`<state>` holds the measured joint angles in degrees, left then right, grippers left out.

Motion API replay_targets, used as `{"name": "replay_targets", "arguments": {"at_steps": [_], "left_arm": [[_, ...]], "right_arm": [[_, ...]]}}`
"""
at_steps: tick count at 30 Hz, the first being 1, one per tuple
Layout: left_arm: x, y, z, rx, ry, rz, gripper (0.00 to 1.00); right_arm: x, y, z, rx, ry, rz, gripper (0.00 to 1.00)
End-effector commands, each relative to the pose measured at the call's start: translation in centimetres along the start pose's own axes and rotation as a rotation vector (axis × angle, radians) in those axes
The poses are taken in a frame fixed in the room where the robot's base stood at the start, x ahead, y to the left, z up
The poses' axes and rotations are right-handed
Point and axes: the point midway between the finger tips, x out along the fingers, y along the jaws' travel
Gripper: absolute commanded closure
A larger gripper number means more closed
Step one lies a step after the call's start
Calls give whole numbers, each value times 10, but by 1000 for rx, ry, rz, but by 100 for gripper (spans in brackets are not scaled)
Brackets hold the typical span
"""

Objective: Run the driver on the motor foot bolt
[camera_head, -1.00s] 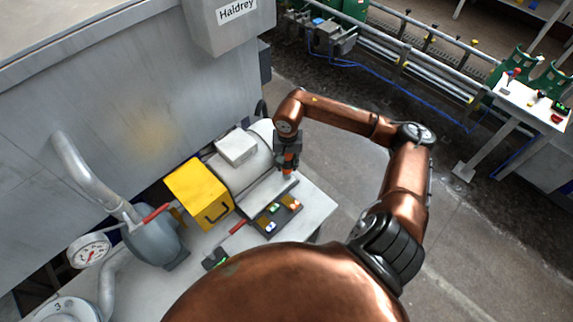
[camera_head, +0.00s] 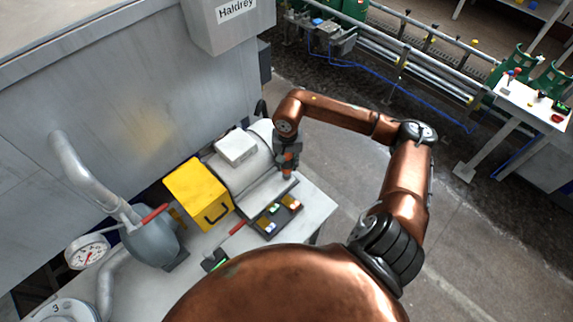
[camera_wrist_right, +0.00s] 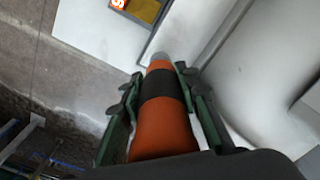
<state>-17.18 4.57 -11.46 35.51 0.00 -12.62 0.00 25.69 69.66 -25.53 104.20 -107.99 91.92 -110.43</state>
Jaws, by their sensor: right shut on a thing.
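My right gripper (camera_head: 288,160) is shut on the driver (camera_head: 288,173), an orange tool with a dark band. The driver points down beside the motor (camera_head: 232,175), a light grey cylinder with a white box on top. In the right wrist view the driver (camera_wrist_right: 165,115) lies between the green-edged fingers of the gripper (camera_wrist_right: 160,85). Its grey tip meets or hovers over the edge of the motor's pale foot (camera_wrist_right: 195,40); I cannot tell which. The foot bolt is not visible, hidden at or under the tip. My left gripper is not in view.
A yellow guard (camera_head: 199,192) with a black handle stands left of the motor. A dark tray (camera_head: 278,216) with small coloured parts lies in front on the white bench (camera_head: 313,213). A pump (camera_head: 152,240), a gauge (camera_head: 88,251) and pipes stand further left.

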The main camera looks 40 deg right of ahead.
Motion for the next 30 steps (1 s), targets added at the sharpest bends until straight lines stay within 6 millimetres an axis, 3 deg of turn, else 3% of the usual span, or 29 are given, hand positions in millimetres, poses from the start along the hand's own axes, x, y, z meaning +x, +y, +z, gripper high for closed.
{"name": "replay_targets", "arguments": {"at_steps": [30], "left_arm": [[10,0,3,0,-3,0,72]], "right_arm": [[10,0,0,0,1,-1,100]]}}
